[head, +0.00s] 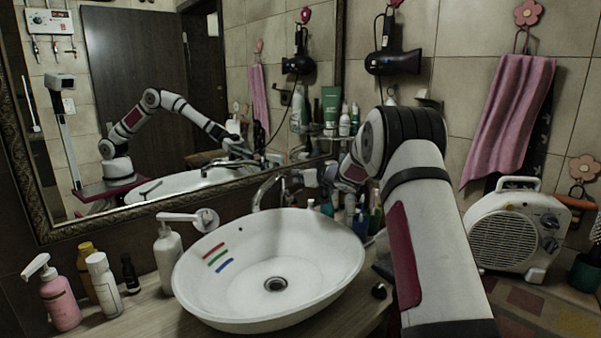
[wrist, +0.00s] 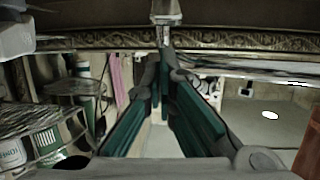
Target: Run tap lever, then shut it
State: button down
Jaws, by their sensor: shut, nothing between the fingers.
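The white vessel basin (head: 330,285) stands on the counter, with a dark drain and red, green and blue marks inside. The chrome tap (head: 264,188) rises behind its back rim. A white lever-like bar (head: 180,217) ends at a round chrome fitting (head: 207,221) left of the tap; I cannot tell whether it is the tap lever or a pump head. A metal piece (wrist: 166,12) shows beyond the fingertips; contact is unclear.
A white pump bottle (head: 168,258), pink soap bottle (head: 60,302) and smaller bottles crowd the left counter. The framed mirror (head: 40,180) rises close behind the basin. Toiletries stand near my gripper. A heater (head: 515,235) and pink towel (head: 508,115) are at right.

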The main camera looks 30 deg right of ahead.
jog(key=shift+s+f, duration=0.6)
jog(key=shift+f, duration=0.3)
jog(key=shift+s+d+f+p, duration=0.15)
jog(key=shift+s+f+p, duration=0.2)
jog(key=shift+s+f, duration=0.2)
jog(key=shift+w, duration=0.1)
jog(key=shift+r, duration=0.1)
